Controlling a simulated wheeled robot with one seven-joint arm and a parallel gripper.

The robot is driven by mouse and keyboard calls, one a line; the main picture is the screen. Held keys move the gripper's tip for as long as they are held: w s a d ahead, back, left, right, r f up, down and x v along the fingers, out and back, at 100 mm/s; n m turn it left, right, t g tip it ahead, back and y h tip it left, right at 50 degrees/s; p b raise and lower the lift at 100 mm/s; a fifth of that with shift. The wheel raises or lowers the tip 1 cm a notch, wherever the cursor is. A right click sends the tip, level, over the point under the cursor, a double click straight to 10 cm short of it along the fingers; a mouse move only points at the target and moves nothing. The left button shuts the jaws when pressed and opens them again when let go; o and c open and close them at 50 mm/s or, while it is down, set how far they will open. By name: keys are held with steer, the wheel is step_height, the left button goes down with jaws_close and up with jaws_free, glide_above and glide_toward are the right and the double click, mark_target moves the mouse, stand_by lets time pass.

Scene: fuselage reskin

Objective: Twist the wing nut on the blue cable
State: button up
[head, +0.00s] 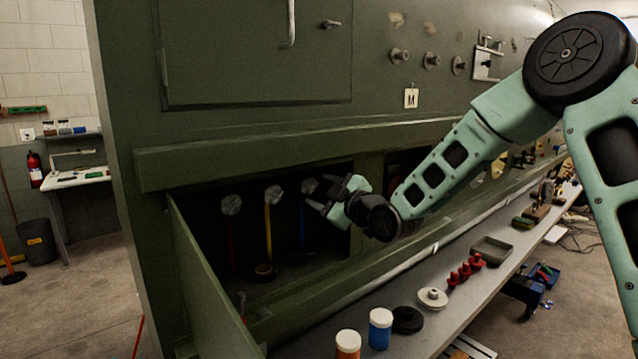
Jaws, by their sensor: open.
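The blue cable (302,228) hangs in the dark open bay of the green fuselage panel, right of the red and yellow cables. A grey wing nut (309,186) sits at its top; its fine shape is too small to make out. My gripper (322,199) is open and empty, its fingers pointing left toward the blue cable's wing nut. The fingertips appear close to that nut, just right of and below it. I cannot tell whether they touch it. The yellow cable (268,238) and red cable (230,248) each have a similar grey nut on top.
An open hatch door (205,275) stands at the bay's left front. A dark roll (264,272) lies on the bay floor. A grey bench (400,340) along the panel holds orange and blue jars, discs, red parts and a tray (491,250).

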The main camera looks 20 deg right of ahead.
steer(key=shift+x, duration=0.75)
steer(key=c, duration=1)
